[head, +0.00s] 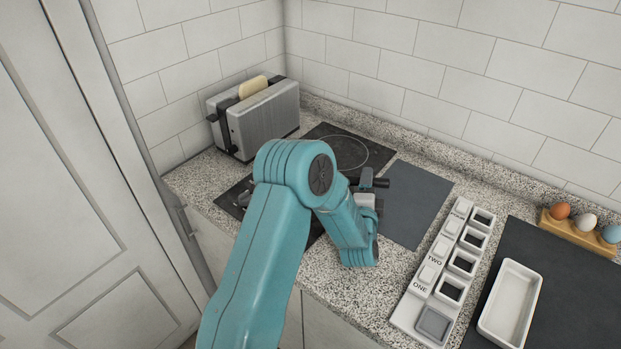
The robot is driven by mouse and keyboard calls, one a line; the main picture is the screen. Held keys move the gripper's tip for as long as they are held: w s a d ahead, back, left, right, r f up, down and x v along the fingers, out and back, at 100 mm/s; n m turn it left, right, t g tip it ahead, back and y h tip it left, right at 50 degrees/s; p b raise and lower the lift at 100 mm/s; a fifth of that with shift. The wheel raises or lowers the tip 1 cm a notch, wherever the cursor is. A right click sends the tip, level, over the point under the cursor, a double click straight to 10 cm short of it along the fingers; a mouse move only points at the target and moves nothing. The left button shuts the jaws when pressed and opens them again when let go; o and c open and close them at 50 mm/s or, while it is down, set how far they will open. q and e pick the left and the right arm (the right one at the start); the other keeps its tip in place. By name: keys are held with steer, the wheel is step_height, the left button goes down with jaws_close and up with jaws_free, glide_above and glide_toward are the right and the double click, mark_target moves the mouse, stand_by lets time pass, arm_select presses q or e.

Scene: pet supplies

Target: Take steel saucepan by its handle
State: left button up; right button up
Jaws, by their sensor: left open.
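I cannot make out the body of the steel saucepan; my teal left arm covers much of the black hob (345,150). My left gripper (373,184) is open, low over the right part of the hob near the grey mat. A short dark bar shows at the gripper; I cannot tell whether it is a finger or the saucepan's handle. A small dark shape also shows on the hob left of my arm, too hidden to name. My right gripper is out of view.
A steel toaster (265,118) with bread stands at the back left. A grey mat (415,205) lies right of the hob. A labelled white block with square wells (432,270), a white dish (510,302) and an egg holder (580,232) are further right. Tiled walls close the back.

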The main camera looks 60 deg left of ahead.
arm_select(q)
steer(key=shift+x, duration=0.9)
jaws_close()
steer(key=shift+w+r, duration=0.1)
steer(key=shift+r, duration=0.05)
